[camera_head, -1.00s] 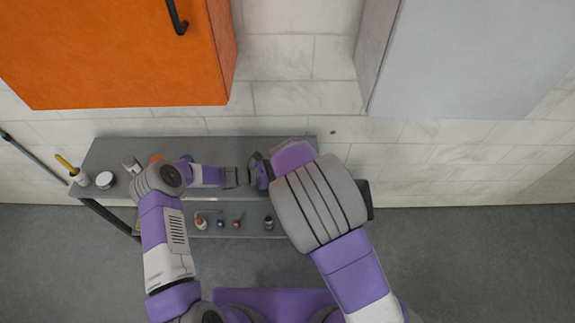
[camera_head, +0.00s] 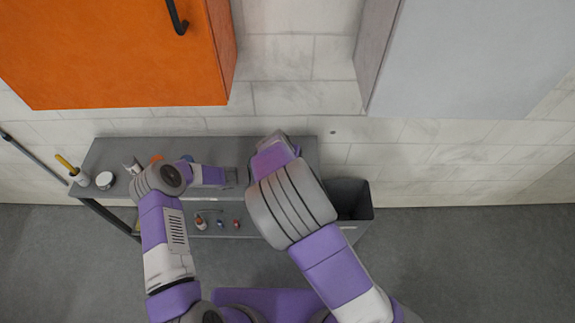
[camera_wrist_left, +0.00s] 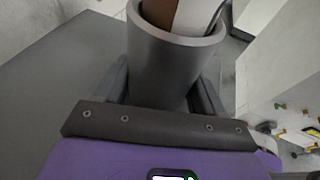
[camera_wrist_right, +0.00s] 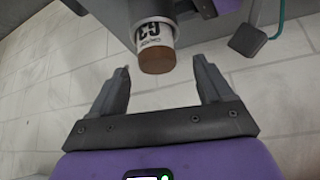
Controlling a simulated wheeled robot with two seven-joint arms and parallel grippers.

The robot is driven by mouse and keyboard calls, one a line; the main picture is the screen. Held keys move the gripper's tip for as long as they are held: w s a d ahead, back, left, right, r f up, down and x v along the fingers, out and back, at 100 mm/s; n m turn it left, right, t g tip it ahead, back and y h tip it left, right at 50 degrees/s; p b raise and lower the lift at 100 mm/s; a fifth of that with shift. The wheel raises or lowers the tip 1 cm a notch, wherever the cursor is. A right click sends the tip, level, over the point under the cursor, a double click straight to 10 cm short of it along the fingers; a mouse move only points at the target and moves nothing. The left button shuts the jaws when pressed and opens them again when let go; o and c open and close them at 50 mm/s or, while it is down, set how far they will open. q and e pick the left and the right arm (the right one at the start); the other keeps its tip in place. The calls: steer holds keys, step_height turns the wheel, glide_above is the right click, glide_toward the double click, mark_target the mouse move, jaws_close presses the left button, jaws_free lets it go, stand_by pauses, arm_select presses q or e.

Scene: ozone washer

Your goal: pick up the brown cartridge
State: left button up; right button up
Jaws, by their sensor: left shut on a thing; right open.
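The brown cartridge (camera_wrist_right: 156,60) has a brown end and a white label with black print. In the right wrist view its brown end points toward my right gripper (camera_wrist_right: 163,82), which is open with its fingers on either side and a gap to the cartridge. My left gripper (camera_wrist_left: 165,92) is shut on a grey cup (camera_wrist_left: 172,65). The cartridge also shows in the left wrist view (camera_wrist_left: 190,14), sticking out of the cup's mouth. In the head view my right arm hides the cartridge and my right gripper.
A grey table (camera_head: 115,155) stands against the tiled wall, with a white jar (camera_head: 104,180) and a yellow-handled tool (camera_head: 66,164) at its left end. Several small bottles (camera_head: 220,223) sit on the lower shelf. A dark bin (camera_head: 352,196) stands right of the table.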

steer(key=x, duration=0.4)
steer(key=shift+s+d, duration=0.15)
jaws_close()
